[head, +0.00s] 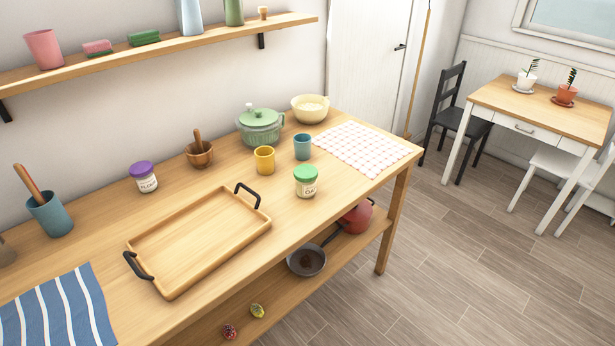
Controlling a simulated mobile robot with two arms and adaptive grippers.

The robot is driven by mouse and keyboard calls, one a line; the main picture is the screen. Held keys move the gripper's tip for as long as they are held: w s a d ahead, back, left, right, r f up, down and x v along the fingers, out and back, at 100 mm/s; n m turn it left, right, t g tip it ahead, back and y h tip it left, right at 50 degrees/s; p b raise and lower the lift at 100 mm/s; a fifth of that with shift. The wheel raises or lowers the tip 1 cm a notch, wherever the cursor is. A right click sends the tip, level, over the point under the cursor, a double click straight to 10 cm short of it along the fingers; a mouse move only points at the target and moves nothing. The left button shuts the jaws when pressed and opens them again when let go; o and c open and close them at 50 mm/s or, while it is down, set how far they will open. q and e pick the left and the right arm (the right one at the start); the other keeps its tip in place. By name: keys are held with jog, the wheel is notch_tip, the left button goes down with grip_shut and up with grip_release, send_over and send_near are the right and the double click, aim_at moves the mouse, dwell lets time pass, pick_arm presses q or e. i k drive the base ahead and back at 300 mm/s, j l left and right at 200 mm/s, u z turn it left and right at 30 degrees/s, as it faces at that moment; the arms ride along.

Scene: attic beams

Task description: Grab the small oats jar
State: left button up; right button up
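A small jar with a green lid and a white label (306,182) stands upright on the wooden counter, near its front edge and right of the tray; the letters "OA" show on its label. Another jar with a purple lid (144,177) stands further left near the wall, and its label seems to read "FLOUR". Neither of my grippers is in view.
A wooden tray (215,257) with black handles lies left of the green-lidded jar. Close behind the jar stand a yellow cup (264,160) and a blue cup (302,147). A checked cloth (362,148) covers the counter's right end. A pan (306,260) sits on the lower shelf.

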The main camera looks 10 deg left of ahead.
aim_at(302, 190)
jog(key=i+l+u, duration=0.15)
jog(key=i+l, duration=0.2)
jog(key=i+l+u, duration=0.2)
jog(key=i+l, duration=0.15)
jog(key=l, duration=0.2)
jog(key=i+l+u, duration=0.15)
jog(key=i+l, duration=0.15)
jog(key=l, duration=0.2)
